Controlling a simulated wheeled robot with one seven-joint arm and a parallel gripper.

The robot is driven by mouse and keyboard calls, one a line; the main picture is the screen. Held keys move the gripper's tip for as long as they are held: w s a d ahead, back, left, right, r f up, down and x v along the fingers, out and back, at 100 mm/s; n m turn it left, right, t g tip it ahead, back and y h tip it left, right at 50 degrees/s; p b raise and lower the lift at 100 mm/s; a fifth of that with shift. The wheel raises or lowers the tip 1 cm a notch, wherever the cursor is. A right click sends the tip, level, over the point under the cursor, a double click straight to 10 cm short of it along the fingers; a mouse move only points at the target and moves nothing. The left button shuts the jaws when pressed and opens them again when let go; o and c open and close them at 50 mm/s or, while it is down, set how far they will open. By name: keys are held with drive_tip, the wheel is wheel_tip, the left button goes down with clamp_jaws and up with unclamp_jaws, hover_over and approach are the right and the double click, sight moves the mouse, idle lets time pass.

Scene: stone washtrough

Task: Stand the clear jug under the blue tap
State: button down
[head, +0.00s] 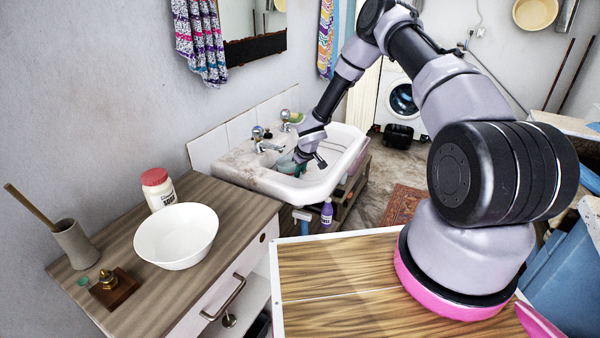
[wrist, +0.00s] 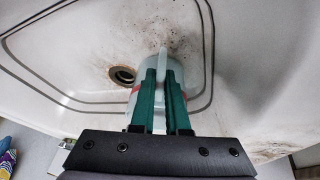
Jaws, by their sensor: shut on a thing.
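My gripper (head: 298,158) reaches down into the white washtrough (head: 330,178). In the wrist view its green fingers (wrist: 161,95) are shut on the pale handle of the clear jug (wrist: 164,62). The jug has a reddish band partly hidden behind the fingers. It is over the basin floor beside the drain hole; whether it touches the floor I cannot tell. In the head view the jug (head: 285,164) is small and partly hidden by my gripper. A tap with a blue mark (head: 259,133) stands on the back ledge, left of the jug. A second tap (head: 286,116) stands farther along.
The drain hole (wrist: 122,75) is left of the jug in the wrist view. The basin's raised walls surround my gripper. A wooden counter (head: 110,245) at the left holds a white bowl (head: 176,237) and a red-lidded jar (head: 158,188). A purple bottle (head: 327,212) stands below the trough.

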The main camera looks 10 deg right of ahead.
drive_tip(key=shift+f, duration=0.15)
drive_tip(key=shift+c, duration=1)
unclamp_jaws()
wheel_tip(320, 180, up, 13)
drive_tip(key=s+d, duration=0.1)
drive_tip(key=shift+d, duration=0.3)
idle(0.5)
